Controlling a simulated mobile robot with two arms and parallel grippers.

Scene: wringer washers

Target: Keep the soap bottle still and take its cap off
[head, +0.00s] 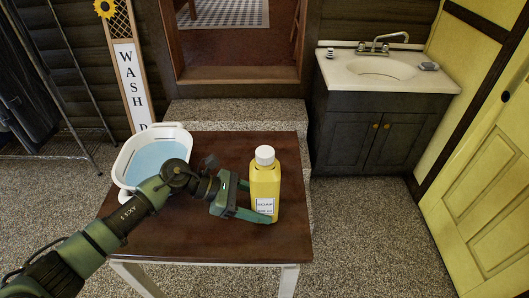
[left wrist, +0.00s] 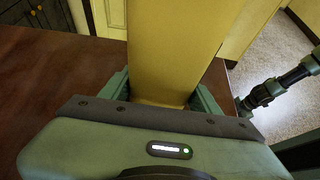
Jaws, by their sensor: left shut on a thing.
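The yellow soap bottle (head: 265,180) stands upright on the brown table, with a label marked SOAP on its front. Its white cap (head: 264,155) sits on top. My left gripper (head: 262,203) is shut around the lower part of the bottle. In the left wrist view, the bottle's yellow body (left wrist: 178,55) fills the space between the two green fingers of the left gripper (left wrist: 172,95). The cap is out of the left wrist view. My right gripper is not in the head view. In the left wrist view an arm shows at the right edge, but no right gripper fingers can be made out.
A white basin with bluish water (head: 130,183) stands on the table's left side, behind my left arm. The table top (head: 180,240) is bare at the front. A sink cabinet (head: 372,130) stands back right. A yellow door (head: 495,180) is at the right.

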